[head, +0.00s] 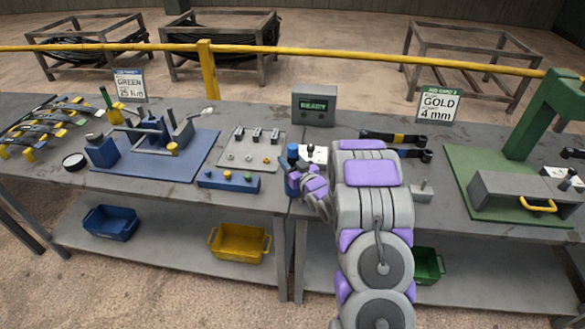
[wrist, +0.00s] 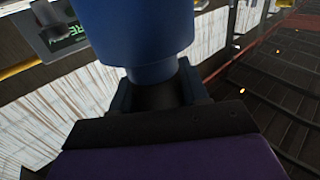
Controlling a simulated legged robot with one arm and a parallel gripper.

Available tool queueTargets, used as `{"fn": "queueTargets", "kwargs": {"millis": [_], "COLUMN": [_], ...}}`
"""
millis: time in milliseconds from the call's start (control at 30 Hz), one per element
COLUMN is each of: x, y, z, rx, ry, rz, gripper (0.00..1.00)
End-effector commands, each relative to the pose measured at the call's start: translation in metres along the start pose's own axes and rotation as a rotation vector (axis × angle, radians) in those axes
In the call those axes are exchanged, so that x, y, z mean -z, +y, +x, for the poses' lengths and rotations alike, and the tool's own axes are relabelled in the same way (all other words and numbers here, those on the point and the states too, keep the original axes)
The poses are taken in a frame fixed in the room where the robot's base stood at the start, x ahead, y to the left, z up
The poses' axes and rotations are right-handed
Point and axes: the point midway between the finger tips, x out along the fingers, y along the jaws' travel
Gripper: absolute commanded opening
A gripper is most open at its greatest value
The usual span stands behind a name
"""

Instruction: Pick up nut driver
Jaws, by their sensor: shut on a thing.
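The nut driver shows as a thick blue handle in the wrist view (wrist: 140,30), with a narrower blue neck below it. My gripper (wrist: 160,95) is shut on that neck, with a dark finger on each side. In the head view my gripper (head: 306,182) is over the middle of the bench, left of my arm. A small blue top of the nut driver (head: 293,151) shows just above the gripper. The lower end of the tool is hidden by the gripper, and I cannot tell whether it touches the bench.
A grey display box (head: 313,105) stands behind the gripper. Black-handled tools (head: 395,138) lie right of it, near my arm. A grey plate with switches (head: 251,149) and a blue button box (head: 228,181) are left. A green press (head: 530,130) stands far right.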

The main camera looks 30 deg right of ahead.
Motion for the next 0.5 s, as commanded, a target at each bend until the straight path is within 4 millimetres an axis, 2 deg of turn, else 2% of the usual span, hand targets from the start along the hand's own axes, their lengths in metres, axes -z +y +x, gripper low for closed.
{"fn": "queueTargets", "kwargs": {"millis": [33,267,500], "x": [-0.0003,-0.0004,0.0006], "y": [0.0,0.0002,0.0005], "z": [-0.0001,-0.0001,0.0], "rx": [0.0,-0.001,-0.001], "ry": [-0.001,-0.001,0.0], "rz": [0.0,0.0,-0.001], "gripper": [0.24,0.02,0.01]}}
